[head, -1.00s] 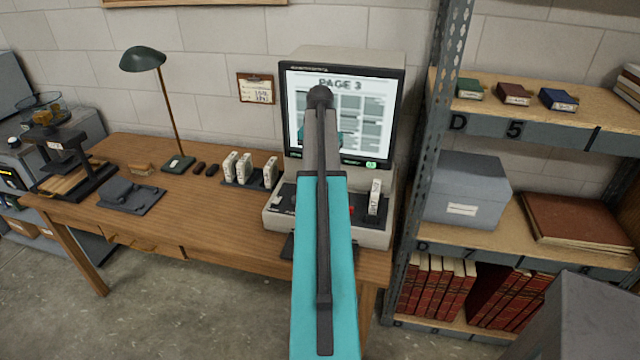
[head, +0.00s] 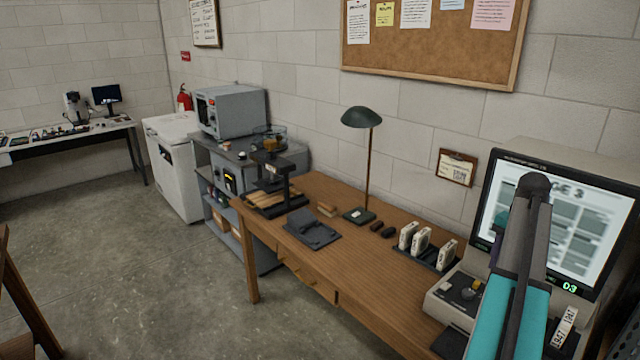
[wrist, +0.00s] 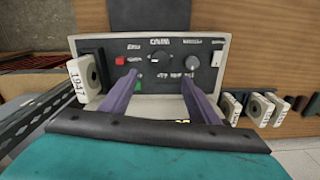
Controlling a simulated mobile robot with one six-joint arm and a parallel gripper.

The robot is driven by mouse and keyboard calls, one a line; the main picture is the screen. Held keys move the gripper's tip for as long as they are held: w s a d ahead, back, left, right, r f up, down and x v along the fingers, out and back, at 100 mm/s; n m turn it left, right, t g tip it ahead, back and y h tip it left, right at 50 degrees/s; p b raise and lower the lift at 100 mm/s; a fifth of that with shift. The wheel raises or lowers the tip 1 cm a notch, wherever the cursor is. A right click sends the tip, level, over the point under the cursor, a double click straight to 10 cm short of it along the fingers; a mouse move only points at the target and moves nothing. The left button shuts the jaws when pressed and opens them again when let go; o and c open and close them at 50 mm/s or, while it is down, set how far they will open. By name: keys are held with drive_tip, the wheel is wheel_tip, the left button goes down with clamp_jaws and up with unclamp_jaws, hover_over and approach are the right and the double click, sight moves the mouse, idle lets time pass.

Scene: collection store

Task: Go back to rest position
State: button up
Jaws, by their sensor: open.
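My gripper (wrist: 160,88) shows in the wrist view as two dark purple fingers, apart with nothing between them. They point over the control panel (wrist: 165,62) of the microfilm reader, which has a red button, a green button and knobs. I cannot tell whether they touch it. In the head view my arm hides the gripper and part of the reader's lit screen (head: 580,215), which shows a page and a green "03". A white cartridge marked 1947 (head: 565,328) stands upright at the reader's right; it also shows in the wrist view (wrist: 84,80).
The wooden desk (head: 385,290) holds a rack with three white cartridges (head: 421,243), a green lamp (head: 361,117), a dark grey pad (head: 312,230) and a black stand (head: 280,185). Grey cabinets stand beyond. The concrete floor (head: 130,270) is open at left; a wooden frame (head: 22,310) stands at lower left.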

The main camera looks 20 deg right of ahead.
drive_tip(key=w+a+f+n, duration=0.4)
drive_tip(key=w+a+f, duration=0.45)
drive_tip(key=a, duration=0.45)
drive_tip(key=w+a+f+n, duration=0.3)
drive_tip(key=w+a+f, duration=0.55)
drive_tip(key=a, duration=0.35)
drive_tip(key=s+a+f+n, duration=0.1)
drive_tip(key=a+f+n, duration=0.35)
drive_tip(key=a, duration=0.75)
drive_tip(key=s+a+f+n, duration=0.2)
drive_tip(key=a+f, duration=0.5)
drive_tip(key=a, duration=0.4)
drive_tip(key=s+a+f+n, duration=0.1)
drive_tip(key=a+f+n, duration=0.35)
drive_tip(key=a, duration=0.75)
drive_tip(key=s+f+g, duration=0.3)
drive_tip(key=s+f, duration=0.6)
drive_tip(key=s, duration=0.3)
drive_tip(key=s+f+m+g, duration=0.1)
drive_tip(key=s+f+g, duration=0.1)
drive_tip(key=s+f, duration=0.8)
drive_tip(key=s, duration=0.3)
drive_tip(key=shift+s+d+m+g, duration=0.2)
drive_tip(key=shift+d+m+g, duration=0.1)
drive_tip(key=shift+g, duration=0.1)
